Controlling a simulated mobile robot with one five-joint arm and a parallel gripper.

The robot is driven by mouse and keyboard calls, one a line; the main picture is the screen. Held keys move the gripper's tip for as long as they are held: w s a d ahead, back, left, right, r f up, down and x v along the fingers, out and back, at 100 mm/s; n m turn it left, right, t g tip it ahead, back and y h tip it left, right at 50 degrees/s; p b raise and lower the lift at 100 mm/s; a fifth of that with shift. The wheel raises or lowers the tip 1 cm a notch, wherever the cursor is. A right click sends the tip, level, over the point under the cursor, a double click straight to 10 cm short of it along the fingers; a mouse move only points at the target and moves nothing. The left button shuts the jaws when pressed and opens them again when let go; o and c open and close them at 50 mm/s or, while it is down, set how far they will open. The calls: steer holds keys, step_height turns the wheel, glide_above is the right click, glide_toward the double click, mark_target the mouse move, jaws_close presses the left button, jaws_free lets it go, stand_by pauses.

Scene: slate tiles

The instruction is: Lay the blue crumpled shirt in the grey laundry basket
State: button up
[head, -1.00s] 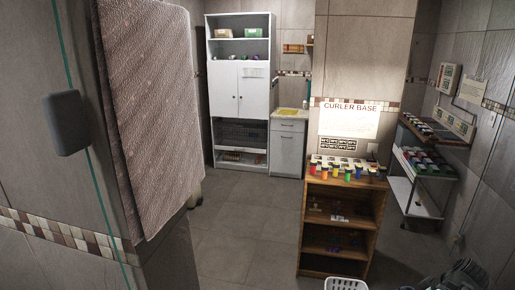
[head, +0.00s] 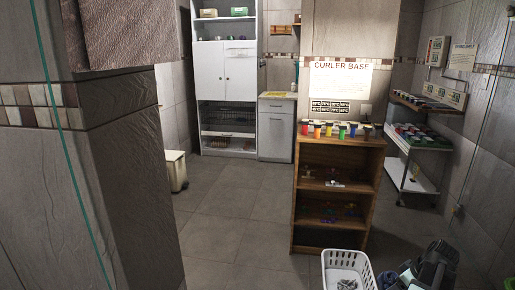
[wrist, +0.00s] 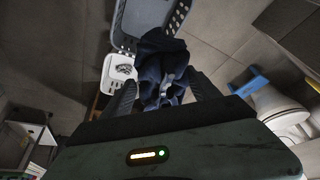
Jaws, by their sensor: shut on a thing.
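The blue crumpled shirt (wrist: 163,66) is a dark navy bundle in the wrist view. My gripper (wrist: 163,92) is shut on it, with one dark finger on either side, and the cloth bulges out past the fingertips. The grey laundry basket (wrist: 146,14) is at the top of the wrist view, with holes along its right side. The shirt covers part of its near edge in the picture; I cannot tell whether they touch. In the head view, a dark shape at the lower right is partly cut off and unclear; the grey basket is not clearly seen there.
A white basket (head: 346,284) with small items stands on the floor; it also shows in the wrist view (wrist: 116,68). Behind it is a wooden shelf (head: 338,195) with coloured jars. A wheeled cart (head: 412,180) stands right, and a tiled wall corner (head: 130,180) left. Middle floor is clear.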

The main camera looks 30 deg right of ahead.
steer(key=s+d+f+b+x, duration=0.1)
steer(key=s+d+b+x, duration=0.1)
steer(key=b+x, duration=1)
steer(key=s+d+f+b+x, duration=0.1)
steer(key=s+d+b+x, duration=0.1)
steer(key=b+x, duration=1.1)
steer(key=x, duration=0.4)
steer(key=shift+s+d+b, duration=0.2)
steer(key=shift+s+b, duration=0.1)
steer(key=shift+f, duration=0.1)
step_height(320, 180, down, 6)
steer(key=b, duration=0.6)
steer(key=o, duration=1.6)
